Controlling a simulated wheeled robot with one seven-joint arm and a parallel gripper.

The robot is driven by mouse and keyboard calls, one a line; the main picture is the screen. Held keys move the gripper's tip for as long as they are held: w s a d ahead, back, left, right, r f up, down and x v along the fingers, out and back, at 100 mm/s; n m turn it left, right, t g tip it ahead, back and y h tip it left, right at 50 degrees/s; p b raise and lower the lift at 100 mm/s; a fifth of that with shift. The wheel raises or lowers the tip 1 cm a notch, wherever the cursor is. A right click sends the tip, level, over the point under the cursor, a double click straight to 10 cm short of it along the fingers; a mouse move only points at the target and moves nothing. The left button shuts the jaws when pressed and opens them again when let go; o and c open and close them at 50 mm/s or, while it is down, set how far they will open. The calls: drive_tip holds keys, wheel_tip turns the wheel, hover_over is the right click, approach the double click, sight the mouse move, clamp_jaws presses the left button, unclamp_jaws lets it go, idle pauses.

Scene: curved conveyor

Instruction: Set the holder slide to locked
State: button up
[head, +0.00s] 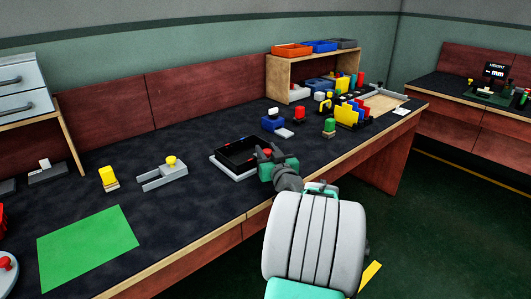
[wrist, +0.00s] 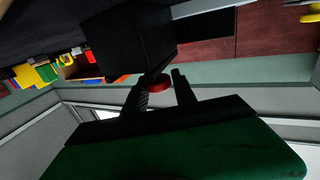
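A black tray-like holder (head: 238,156) with small red marks inside sits on a light grey base on the dark bench. A red knob (head: 267,153) shows at its right end, beside my gripper (head: 272,158). In the wrist view the red knob (wrist: 158,84) lies between the fingertips of my gripper (wrist: 160,88), next to a black block (wrist: 128,42). The fingers stand apart, with no clear grip on the knob. Contact is hard to judge. I cannot tell which part is the slide, or its position; my gripper partly hides that end.
A grey forked fixture with a yellow knob (head: 163,176) and a yellow block (head: 108,178) stand to the left. A green mat (head: 87,246) lies front left. Blue, red and green parts stand to the right, before a wooden shelf (head: 312,68). The bench front edge runs below my arm.

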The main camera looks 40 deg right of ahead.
sight(268, 153)
drive_tip(key=o, duration=0.4)
drive_tip(key=shift+w, duration=0.1)
drive_tip(key=v, duration=0.8)
drive_tip(key=shift+w, duration=0.1)
